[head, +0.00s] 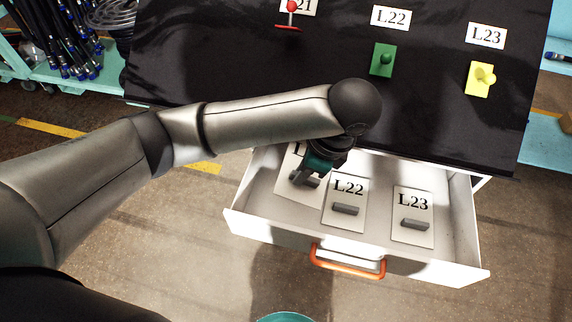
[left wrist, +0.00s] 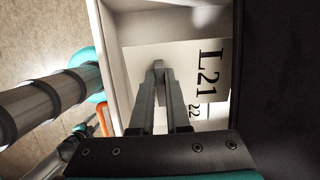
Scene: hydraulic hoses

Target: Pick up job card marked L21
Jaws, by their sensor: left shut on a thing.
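The job card marked L21 (head: 287,184) is at the left of the open drawer in the head view, partly hidden by my left gripper. It looks slightly turned compared with the other cards. My left gripper (head: 306,178) reaches down into the drawer and is shut on the card's grey grip block. In the left wrist view the L21 card (left wrist: 190,62) lies beneath the fingers (left wrist: 165,78), its print clear. I cannot tell whether the card is lifted off the drawer floor. My right gripper is not in view.
Cards L22 (head: 345,215) and L23 (head: 413,232) lie to the right in the white drawer (head: 455,262), which has an orange handle (head: 348,268). Above it, the black-covered top (head: 240,60) carries red, green (head: 383,60) and yellow (head: 480,79) knobbed pieces below labels.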

